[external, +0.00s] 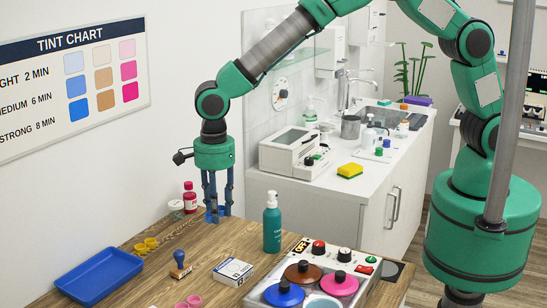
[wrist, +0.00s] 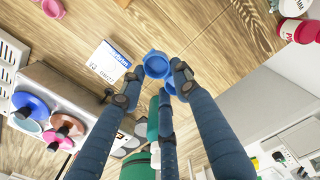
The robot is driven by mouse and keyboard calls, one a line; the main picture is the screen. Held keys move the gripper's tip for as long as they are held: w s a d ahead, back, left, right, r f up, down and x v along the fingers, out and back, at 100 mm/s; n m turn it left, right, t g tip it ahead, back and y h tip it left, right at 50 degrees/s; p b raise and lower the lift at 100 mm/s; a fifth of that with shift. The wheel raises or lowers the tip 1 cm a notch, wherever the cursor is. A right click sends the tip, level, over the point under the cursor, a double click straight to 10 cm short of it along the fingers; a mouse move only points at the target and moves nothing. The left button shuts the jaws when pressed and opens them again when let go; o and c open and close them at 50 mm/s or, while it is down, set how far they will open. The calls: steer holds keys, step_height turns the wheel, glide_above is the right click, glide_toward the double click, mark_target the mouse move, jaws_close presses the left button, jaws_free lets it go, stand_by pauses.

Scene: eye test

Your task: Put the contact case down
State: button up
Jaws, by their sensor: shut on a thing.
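The contact case, blue with round cups (wrist: 155,66), is between the fingertips of my gripper (wrist: 155,86) in the wrist view. In the external view my gripper (external: 217,208) points down near the back of the wooden table (external: 180,222), shut on the blue case (external: 211,215), which is partly hidden by the fingers. The case is low, close to the tabletop; I cannot tell whether it touches. A yellow case (external: 146,245) and a pink case (external: 188,302) lie on the table; the pink one also shows in the wrist view (wrist: 53,8).
A red bottle (external: 190,198) and a jar (external: 176,208) stand left of my gripper; a teal pump bottle (external: 272,225) stands right. A blue tray (external: 98,276), stamp (external: 180,265), white box (external: 233,271) and pot warmer (external: 318,272) are nearer. Bare wood lies between.

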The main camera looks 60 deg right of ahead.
step_height(320, 180, up, 2)
glide_above(236, 269)
steer(key=shift+b, duration=0.35)
steer(key=shift+f+b, duration=0.3)
steer(key=shift+f, duration=2.15)
steer(key=shift+f+b, duration=0.35)
steer(key=shift+f, duration=2.15)
steer(key=shift+f, duration=0.15)
steer(key=o, duration=0.8)
steer(key=shift+c, duration=0.2)
